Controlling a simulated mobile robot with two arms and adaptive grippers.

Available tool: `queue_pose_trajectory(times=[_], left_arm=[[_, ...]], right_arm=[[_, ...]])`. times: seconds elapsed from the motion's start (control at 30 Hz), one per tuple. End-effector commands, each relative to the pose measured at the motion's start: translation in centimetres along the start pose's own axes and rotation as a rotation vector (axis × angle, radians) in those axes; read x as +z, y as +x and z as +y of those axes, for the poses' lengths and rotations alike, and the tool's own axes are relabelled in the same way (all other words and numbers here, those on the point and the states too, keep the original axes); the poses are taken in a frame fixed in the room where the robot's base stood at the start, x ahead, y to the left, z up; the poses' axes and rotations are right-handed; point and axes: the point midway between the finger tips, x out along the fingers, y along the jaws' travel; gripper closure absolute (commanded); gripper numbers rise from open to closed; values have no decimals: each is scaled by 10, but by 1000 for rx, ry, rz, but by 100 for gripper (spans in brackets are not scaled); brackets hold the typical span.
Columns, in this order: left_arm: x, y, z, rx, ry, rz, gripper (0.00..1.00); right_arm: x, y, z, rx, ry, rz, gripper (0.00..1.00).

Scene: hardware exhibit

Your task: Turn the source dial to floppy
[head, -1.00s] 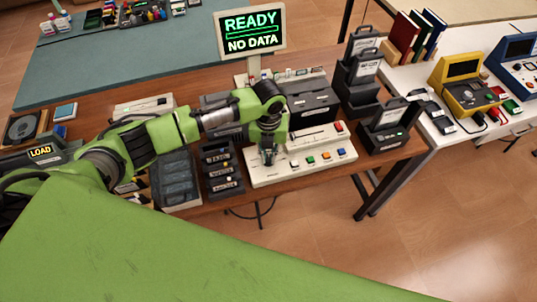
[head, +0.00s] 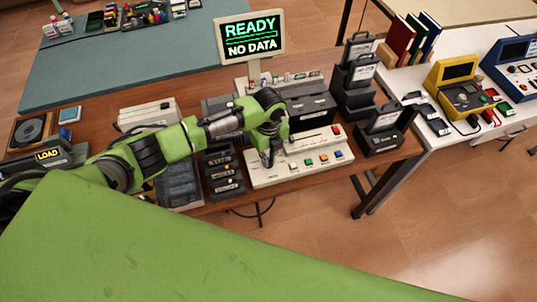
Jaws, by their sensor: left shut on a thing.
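The cream control panel (head: 300,170) lies near the front edge of the brown table, with orange, green and blue buttons along its front and a red one at its back right. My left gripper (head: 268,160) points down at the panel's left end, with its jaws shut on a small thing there. That thing is taken to be the source dial; the jaws hide it, so its setting cannot be read. The monitor (head: 252,37) behind reads "READY" and "NO DATA". My right gripper is not in view.
Black disk racks (head: 222,172) stand close left of the panel. A black drive box (head: 311,108) is behind it, and black holders (head: 380,132) stand to its right. A white table (head: 460,120) with a yellow console (head: 462,88) is further right.

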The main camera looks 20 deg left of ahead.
Motion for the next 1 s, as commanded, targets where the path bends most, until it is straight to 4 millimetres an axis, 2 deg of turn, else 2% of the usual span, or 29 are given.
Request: queue_pose_trajectory(times=[0.1,0.6,1.0], left_arm=[[0,-3,0,0,-113,1,100],[1,-2,-3,-1,-563,0,100],[2,-1,-3,-2,-770,-2,100]], right_arm=[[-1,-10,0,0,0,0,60],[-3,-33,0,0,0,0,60],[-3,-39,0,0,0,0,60]])
